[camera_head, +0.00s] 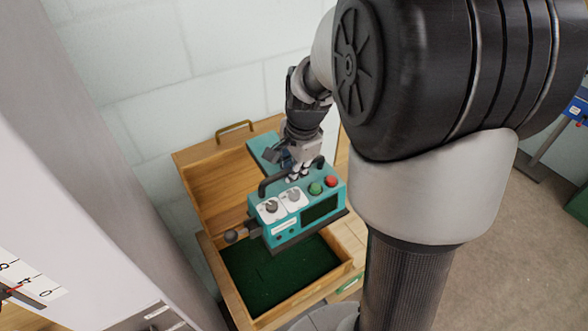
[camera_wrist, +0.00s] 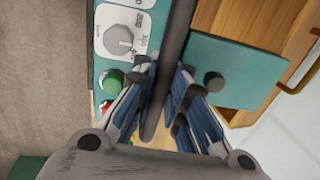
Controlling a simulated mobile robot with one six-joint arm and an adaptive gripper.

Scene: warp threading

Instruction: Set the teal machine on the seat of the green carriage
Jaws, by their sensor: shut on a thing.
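The teal machine (camera_head: 300,222) has a white dial panel, a green button, a red button and a dark handle (camera_wrist: 180,30). I cannot make out a green carriage for sure; a green piece (camera_head: 579,203) is cut off at the right edge.
The box's open wooden lid (camera_head: 190,160) with a brass handle (camera_head: 234,128) stands at the back by the pale block wall (camera_head: 140,60). A grey-white upright panel (camera_head: 60,230) is close on the left. Grey floor (camera_head: 510,260) is clear on the right, with a blue device (camera_head: 576,108) beyond.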

